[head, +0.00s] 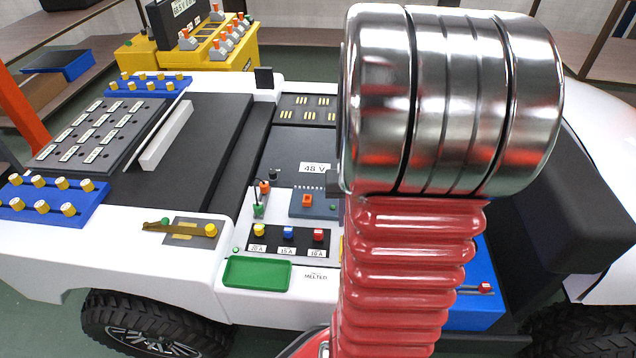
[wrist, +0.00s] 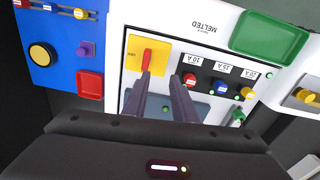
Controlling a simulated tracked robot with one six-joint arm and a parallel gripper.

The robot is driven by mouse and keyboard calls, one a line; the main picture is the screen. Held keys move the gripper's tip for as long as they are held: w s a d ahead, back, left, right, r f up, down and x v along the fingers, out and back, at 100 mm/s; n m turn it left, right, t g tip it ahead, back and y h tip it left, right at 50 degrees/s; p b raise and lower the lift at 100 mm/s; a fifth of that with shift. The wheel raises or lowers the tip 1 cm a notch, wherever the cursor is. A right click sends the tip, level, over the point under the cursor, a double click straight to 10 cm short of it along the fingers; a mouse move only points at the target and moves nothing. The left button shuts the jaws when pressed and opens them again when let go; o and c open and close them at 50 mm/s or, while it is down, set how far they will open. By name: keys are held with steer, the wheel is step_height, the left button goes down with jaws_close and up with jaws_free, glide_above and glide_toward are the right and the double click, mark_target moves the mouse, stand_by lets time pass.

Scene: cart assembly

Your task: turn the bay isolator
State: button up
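The bay isolator appears to be the red handle (wrist: 147,58) on a yellow plate (wrist: 164,60) in the wrist view. The right fingertip is near the plate's right edge, beside the fuse panel. In the head view my arm hides the handle, and only a sliver of the yellow plate (head: 342,248) shows.
Right of the plate is a black panel (wrist: 211,62) with red, blue and yellow fuses. A green tray (wrist: 268,36) lies beyond it. A blue panel (wrist: 62,60) with a yellow button and red tray is at left.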

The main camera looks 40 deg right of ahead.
steer(key=shift+m, duration=0.5)
steer(key=s+d+f, duration=0.2)
steer(key=shift+d+f, duration=0.3)
steer(key=shift+f, duration=0.1)
